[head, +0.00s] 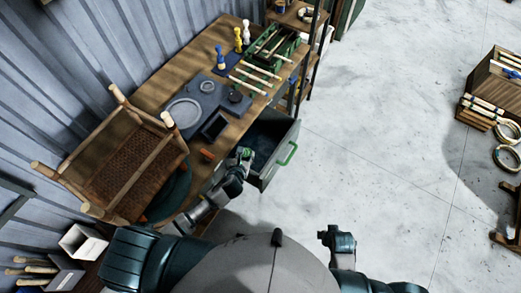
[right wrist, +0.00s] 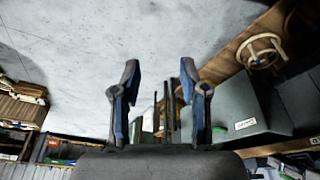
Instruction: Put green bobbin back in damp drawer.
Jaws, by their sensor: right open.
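The damp drawer (head: 283,126) is pulled open below the workbench, a grey box with a dark inside and a green handle (head: 288,154) on its front. My left gripper (head: 244,157) is at the near left edge of the drawer opening. A small green and pale piece, which looks like the green bobbin (head: 246,152), shows at its fingertips; the gripper appears shut on it. The fingers are too small to see clearly. My right gripper (right wrist: 158,82) is open and empty, and it also shows low in the head view (head: 337,238), away from the bench.
The workbench (head: 152,92) carries a woven chair frame (head: 130,165), grey trays, pale rods (head: 262,72), a green crate and an orange piece (head: 207,154) near its front edge. Coils and a wooden crate (head: 494,80) stand at the right. The floor between is clear.

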